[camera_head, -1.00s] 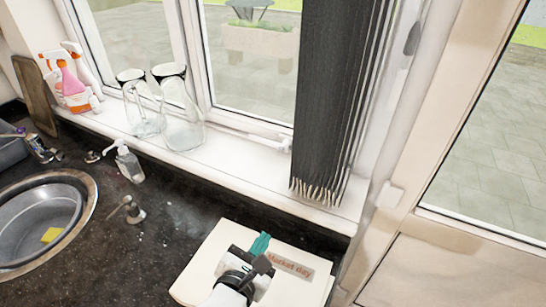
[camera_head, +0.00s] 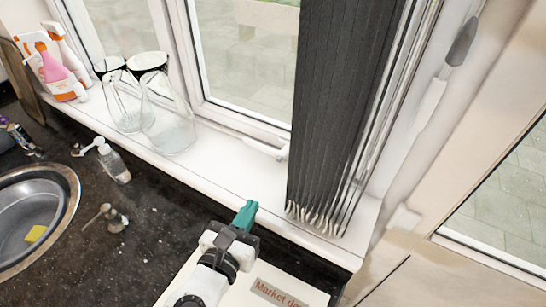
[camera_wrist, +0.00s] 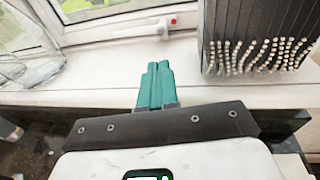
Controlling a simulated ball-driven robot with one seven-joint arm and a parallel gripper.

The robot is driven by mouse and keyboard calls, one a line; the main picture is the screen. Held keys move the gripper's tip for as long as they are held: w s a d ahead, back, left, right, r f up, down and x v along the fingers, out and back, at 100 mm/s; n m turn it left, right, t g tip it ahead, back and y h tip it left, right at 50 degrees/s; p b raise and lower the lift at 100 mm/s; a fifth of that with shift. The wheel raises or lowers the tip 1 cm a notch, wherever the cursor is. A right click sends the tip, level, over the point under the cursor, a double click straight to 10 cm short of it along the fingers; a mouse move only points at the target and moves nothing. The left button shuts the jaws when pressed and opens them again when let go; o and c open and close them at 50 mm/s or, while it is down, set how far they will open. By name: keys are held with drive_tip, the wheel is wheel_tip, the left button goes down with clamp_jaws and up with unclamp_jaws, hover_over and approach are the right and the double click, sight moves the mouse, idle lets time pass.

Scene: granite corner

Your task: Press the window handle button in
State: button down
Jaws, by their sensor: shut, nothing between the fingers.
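The white window handle (camera_head: 262,147) lies along the bottom of the window frame, left of the dark blind. In the wrist view the handle (camera_wrist: 143,31) shows ahead of my fingers, with a small red button (camera_wrist: 173,21) at its right end. The button is too small to make out in the head view. My gripper (camera_head: 248,206) is shut and empty, its teal fingers together. It is over the counter in front of the sill, apart from the handle. In the wrist view my fingertips (camera_wrist: 158,66) point toward the handle, just left of the button's line.
A dark pleated blind (camera_head: 340,110) hangs right of the handle. Glass jars (camera_head: 168,115) stand on the white sill (camera_head: 225,175) to the left. A soap bottle (camera_head: 113,162) and sink (camera_head: 35,215) are farther left. A "Market day" board (camera_head: 275,292) lies under my arm.

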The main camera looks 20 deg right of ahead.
drive_tip(key=b, duration=0.5)
approach(278, 161)
drive_tip(key=x, duration=0.6)
drive_tip(key=shift+f, duration=0.25)
drive_tip(key=shift+w+d+r, duration=0.1)
drive_tip(key=shift+w+d, duration=0.2)
